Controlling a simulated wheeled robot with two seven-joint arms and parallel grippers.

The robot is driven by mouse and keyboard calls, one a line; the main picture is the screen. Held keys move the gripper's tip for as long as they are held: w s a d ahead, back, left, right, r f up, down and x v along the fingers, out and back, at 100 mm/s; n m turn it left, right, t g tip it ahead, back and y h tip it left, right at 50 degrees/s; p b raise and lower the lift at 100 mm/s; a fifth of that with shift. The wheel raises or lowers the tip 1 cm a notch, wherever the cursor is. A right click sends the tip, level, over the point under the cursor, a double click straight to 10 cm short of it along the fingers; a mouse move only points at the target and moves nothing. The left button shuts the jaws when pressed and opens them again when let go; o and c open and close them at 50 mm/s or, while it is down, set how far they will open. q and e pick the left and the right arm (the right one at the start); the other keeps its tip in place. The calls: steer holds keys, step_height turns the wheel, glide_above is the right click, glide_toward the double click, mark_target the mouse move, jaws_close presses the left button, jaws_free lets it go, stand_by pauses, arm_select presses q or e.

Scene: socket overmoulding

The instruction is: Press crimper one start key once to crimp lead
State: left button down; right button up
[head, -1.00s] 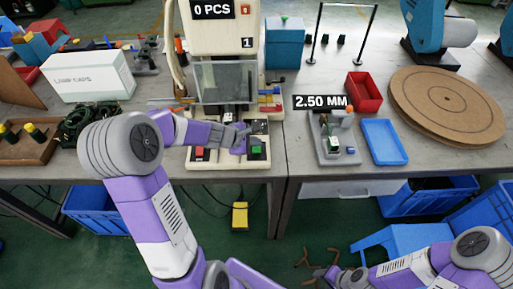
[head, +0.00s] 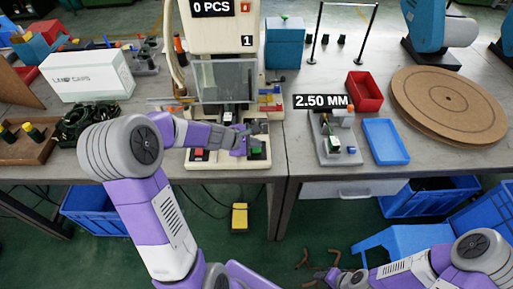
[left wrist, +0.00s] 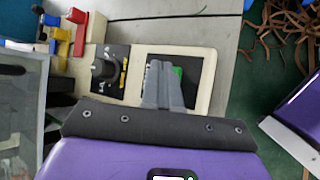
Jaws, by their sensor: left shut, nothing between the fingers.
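Crimper one (head: 222,37) is the cream machine marked "1" at the back middle, with a "0 PCS" sign and a clear guard. Its green start key (head: 256,149) is on the right of its front base, and a red key (head: 199,154) is on the left. My left gripper (head: 259,129) is shut and empty, over the right part of the base. In the left wrist view, its fingers (left wrist: 157,70) partly cover the green key (left wrist: 177,71); I cannot tell whether they touch it. My right gripper (head: 330,274) is low at the bottom right, small and unclear.
A black knob (left wrist: 104,68) stands beside the start key panel. A fixture (head: 334,143) under a "2.50 MM" sign, a blue tray (head: 385,141) and a red bin (head: 364,92) are to the right. A white box (head: 88,76) and a cable coil (head: 88,122) are to the left.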

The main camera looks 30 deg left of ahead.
mark_target(254, 149)
arm_select(q)
steer(key=shift+f+b, duration=0.4)
stand_by(0.3)
steer(key=shift+r, duration=0.1)
steer(key=shift+r+p, duration=0.85)
step_height(254, 149, up, 5)
steer(key=p, duration=0.4)
steer(key=shift+r+p, duration=0.1)
steer(key=shift+p, duration=0.25)
stand_by(0.5)
